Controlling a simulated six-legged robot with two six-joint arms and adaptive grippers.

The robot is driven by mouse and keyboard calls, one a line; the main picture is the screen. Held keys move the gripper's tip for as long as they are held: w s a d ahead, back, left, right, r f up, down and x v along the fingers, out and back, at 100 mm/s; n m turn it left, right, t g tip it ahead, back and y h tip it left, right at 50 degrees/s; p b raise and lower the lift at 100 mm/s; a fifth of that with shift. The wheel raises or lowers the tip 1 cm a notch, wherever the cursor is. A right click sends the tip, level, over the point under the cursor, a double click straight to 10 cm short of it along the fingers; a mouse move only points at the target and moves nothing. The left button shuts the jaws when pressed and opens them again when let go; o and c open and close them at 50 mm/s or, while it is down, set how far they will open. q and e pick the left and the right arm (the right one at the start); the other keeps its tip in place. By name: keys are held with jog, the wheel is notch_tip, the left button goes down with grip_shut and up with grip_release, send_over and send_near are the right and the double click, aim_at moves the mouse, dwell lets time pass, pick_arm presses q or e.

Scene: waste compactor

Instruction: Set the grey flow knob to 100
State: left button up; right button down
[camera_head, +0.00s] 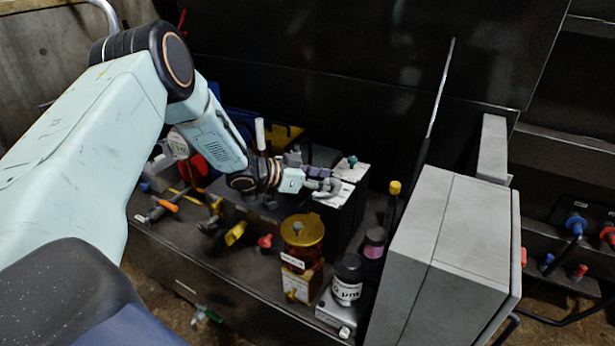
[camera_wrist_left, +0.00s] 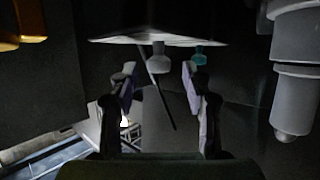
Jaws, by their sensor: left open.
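The grey flow knob (camera_wrist_left: 158,58) hangs at the upper middle of the left wrist view, in line with the gap between my fingers. In the head view a grey knob (camera_head: 331,186) shows at the tip of my left gripper, partly covered by it. My left gripper (camera_wrist_left: 160,72) is open, with one finger on each side of the gap. In the head view the left gripper (camera_head: 318,181) is beside the pale panel (camera_head: 345,192). I cannot tell whether the fingers touch the knob. The knob's scale is not readable. My right gripper is not in view.
A teal knob (camera_wrist_left: 203,58) is just right of the grey one, and it also shows in the head view (camera_head: 352,161). An amber jar with a gold lid (camera_head: 302,232), a black-capped bottle (camera_head: 348,280) and a large grey box (camera_head: 440,235) stand nearby.

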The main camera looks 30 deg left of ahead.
pick_arm(q)
jog(key=v, duration=1)
jog(key=shift+s+a, duration=0.2)
jog(key=shift+s, duration=0.1)
jog(key=shift+r, duration=0.15)
